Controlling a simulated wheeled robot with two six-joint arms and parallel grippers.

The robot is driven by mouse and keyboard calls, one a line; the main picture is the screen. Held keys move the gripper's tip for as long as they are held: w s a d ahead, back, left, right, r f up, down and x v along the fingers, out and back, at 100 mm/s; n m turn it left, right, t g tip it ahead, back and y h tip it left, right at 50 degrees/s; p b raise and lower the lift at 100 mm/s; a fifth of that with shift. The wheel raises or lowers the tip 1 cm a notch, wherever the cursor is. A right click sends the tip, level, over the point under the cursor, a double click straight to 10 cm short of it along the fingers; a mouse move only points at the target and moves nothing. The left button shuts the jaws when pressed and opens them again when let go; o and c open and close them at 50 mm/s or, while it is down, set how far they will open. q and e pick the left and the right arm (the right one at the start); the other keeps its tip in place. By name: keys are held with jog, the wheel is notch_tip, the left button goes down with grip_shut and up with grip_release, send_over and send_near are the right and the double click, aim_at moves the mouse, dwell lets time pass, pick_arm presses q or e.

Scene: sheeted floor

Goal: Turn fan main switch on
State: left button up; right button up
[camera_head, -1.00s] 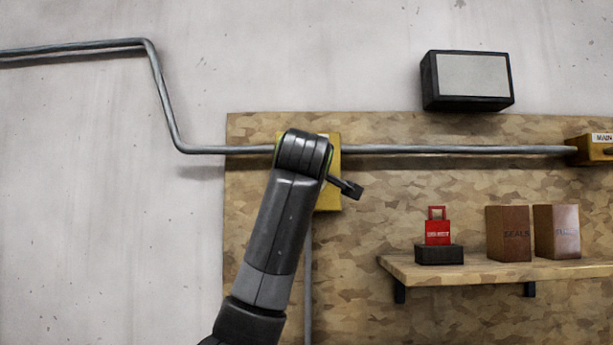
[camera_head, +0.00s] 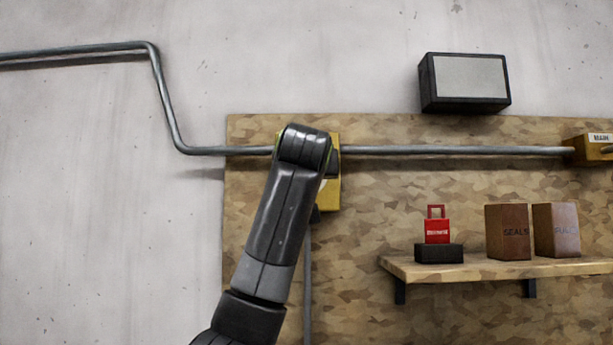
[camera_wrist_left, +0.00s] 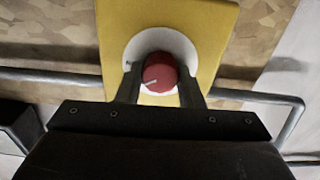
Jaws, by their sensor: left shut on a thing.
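A yellow switch box (camera_head: 330,195) hangs on the wooden board, mostly hidden behind my left arm in the head view. In the left wrist view the yellow box (camera_wrist_left: 215,25) carries a round red knob (camera_wrist_left: 160,72) on a white disc (camera_wrist_left: 140,45). A white mark on the knob points to the lower left of that view. My left gripper (camera_wrist_left: 160,82) is shut on the knob, one finger on each side. The fingertips are hidden in the head view. A second yellow box (camera_head: 592,150), labelled MAIN, sits at the right edge. My right gripper is not in view.
A grey conduit (camera_head: 450,150) runs across the board between both boxes. A wooden shelf (camera_head: 450,270) at right holds a red padlock-shaped item (camera_head: 437,230) on a black block and two brown boxes (camera_head: 508,232). A dark-framed panel (camera_head: 465,82) hangs above.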

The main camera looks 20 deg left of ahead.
pick_arm(q)
jog(key=m, duration=0.5)
jog(key=shift+b, duration=0.35)
jog(key=shift+m, duration=0.4)
jog(key=o, duration=1)
jog(key=shift+d, duration=0.1)
jog(key=shift+c, duration=0.2)
jog(key=b+v, duration=0.8)
jog(key=v, duration=0.9)
jog(key=shift+s+b, duration=0.25)
jog(key=shift+b, duration=0.15)
